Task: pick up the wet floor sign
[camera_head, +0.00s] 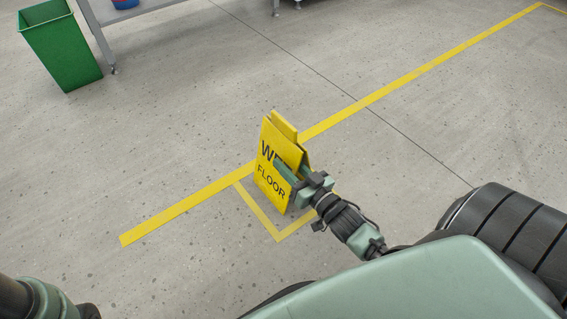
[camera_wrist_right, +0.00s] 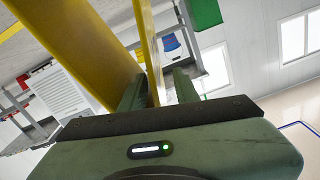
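The yellow wet floor sign (camera_head: 267,186) stands upright on the floor in the head view, at a yellow taped outline, with its two panels leaning together at the top. Its lettering is partly covered by my right gripper (camera_head: 289,171). That gripper reaches in from the right at the sign's side edge. In the right wrist view, one thin yellow panel of the sign (camera_wrist_right: 148,45) runs between the fingers of my right gripper (camera_wrist_right: 159,88), with a gap showing beside it. The fingers look open around it. The other panel passes outside them at left. My left gripper is out of frame.
A long yellow floor line (camera_head: 400,82) runs diagonally behind the sign. A green bin (camera_head: 62,50) and a grey table (camera_head: 150,10) stand at the upper left. The floor around the sign is clear.

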